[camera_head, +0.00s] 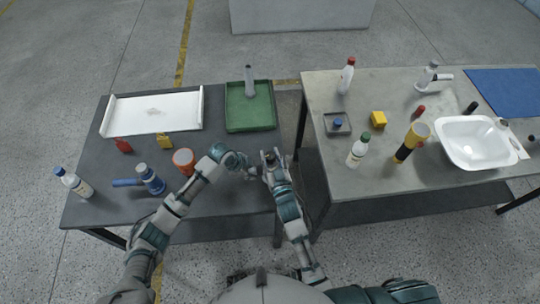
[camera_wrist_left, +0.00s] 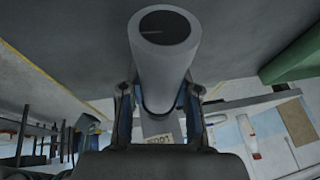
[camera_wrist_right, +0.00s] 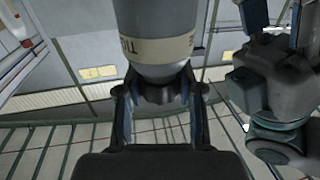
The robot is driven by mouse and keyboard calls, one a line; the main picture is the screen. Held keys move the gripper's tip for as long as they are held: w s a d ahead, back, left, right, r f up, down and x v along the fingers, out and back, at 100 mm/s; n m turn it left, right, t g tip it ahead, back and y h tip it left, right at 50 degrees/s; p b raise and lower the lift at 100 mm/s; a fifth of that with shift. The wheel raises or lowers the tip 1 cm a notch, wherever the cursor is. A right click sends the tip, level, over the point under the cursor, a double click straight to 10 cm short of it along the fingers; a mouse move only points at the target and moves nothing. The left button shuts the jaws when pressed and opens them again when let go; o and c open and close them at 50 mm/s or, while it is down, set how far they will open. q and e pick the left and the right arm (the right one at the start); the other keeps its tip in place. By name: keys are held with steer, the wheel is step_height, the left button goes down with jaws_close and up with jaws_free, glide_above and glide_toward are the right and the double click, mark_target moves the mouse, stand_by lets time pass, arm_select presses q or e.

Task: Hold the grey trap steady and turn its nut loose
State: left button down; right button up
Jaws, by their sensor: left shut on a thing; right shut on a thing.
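The grey trap is held between my two grippers, in front of the dark left table. In the left wrist view its smooth grey tube (camera_wrist_left: 160,62) points at the camera with a dark open end. My left gripper (camera_wrist_left: 160,103) is shut around this tube. In the right wrist view a grey body (camera_wrist_right: 155,22) with a beige lettered band narrows to a darker lower part. My right gripper (camera_wrist_right: 160,92) is shut on that lower part; whether this is the nut I cannot tell. In the head view my left gripper (camera_head: 246,167) and right gripper (camera_head: 269,157) are close together, hiding much of the trap.
The left table holds a white tray (camera_head: 115,130), a green tray (camera_head: 231,123) with a grey upright part, an orange cup (camera_head: 183,157) and a blue-capped bottle (camera_head: 75,183). The right table holds a white basin (camera_head: 478,147) and several bottles. A gap separates the tables.

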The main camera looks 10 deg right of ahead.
arm_select(q)
steer(key=shift+d, duration=0.1)
arm_select(e)
steer(key=shift+d, duration=0.1)
steer(key=o, duration=1.2)
steer(key=shift+s+d, duration=0.1)
steer(key=shift+s, duration=0.4)
steer(key=s, duration=0.3)
steer(key=s+d, duration=0.1)
steer(key=s, duration=0.3)
steer(key=s+d, duration=0.1)
steer(key=s, duration=0.2)
steer(key=shift+s, duration=0.35)
